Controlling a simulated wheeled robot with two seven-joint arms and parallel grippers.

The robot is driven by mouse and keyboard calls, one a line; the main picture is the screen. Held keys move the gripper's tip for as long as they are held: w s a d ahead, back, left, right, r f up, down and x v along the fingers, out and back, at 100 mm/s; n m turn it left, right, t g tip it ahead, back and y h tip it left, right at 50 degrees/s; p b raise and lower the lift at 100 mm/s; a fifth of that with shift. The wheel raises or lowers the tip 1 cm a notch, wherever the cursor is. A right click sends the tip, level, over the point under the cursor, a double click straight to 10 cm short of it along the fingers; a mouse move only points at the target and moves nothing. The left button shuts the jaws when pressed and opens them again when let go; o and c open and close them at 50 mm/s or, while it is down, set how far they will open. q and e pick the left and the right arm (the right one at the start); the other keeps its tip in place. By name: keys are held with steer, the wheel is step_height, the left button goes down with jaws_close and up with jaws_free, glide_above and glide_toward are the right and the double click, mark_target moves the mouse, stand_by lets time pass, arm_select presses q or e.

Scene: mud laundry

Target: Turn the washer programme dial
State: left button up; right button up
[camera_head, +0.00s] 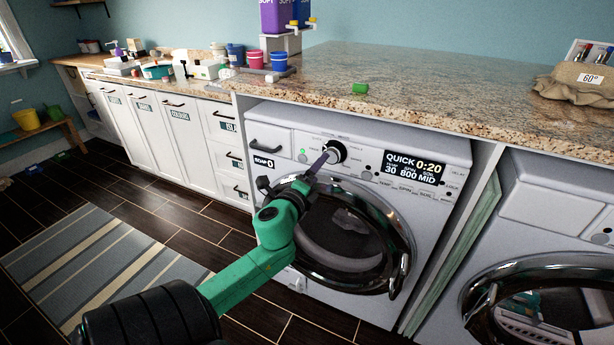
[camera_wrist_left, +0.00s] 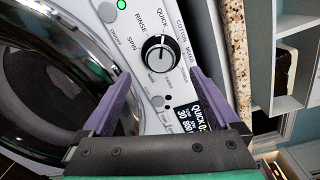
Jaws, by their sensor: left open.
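The washer programme dial (camera_head: 335,152) is a black knob with a silvery rim on the white washer's (camera_head: 440,205) front panel. In the left wrist view the dial (camera_wrist_left: 160,53) lies just beyond the fingertips, between their lines; its light mark appears to point towards the QUICK label. The display (camera_head: 413,168) reads QUICK 0:20. My left gripper (camera_head: 321,160) is close to the dial in the head view. In the left wrist view its purple fingers (camera_wrist_left: 160,76) are spread with nothing between them. Contact with the dial cannot be told. My right gripper is out of view.
The round washer door (camera_head: 350,235) is below the dial, behind my left arm. A second machine (camera_head: 555,200) stands at the right. White cabinets (camera_head: 165,125) are at the left.

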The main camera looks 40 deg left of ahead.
arm_select(q)
steer(key=v, duration=0.6)
steer(key=shift+s, duration=0.3)
step_height(320, 180, down, 16)
steer(key=a+n+g, duration=0.3)
steer(key=n+g, duration=0.1)
steer(key=s+d+f+n+g+h+p, duration=0.1)
steer(key=s+d+f+n+g+h, duration=0.2)
steer(key=f, duration=0.8)
steer(key=s+d+f+n+g+p, duration=0.1)
steer(key=s+f+n+g, duration=0.1)
steer(key=s+f, duration=0.65)
steer(key=s+d+f+n+g+h, duration=0.1)
steer(key=s+d+f+n+g, duration=0.2)
steer(key=s+d+f, duration=0.3)
steer(key=s+d+f+n+g+h+p, duration=0.1)
steer(key=s+d+f, duration=0.5)
steer(key=s+f, duration=0.7)
steer(key=s+n+g+h, duration=0.1)
steer(key=s+n+g, duration=0.1)
steer(key=shift+d+f+g, duration=0.3)
steer(key=shift+d+f, duration=0.05)
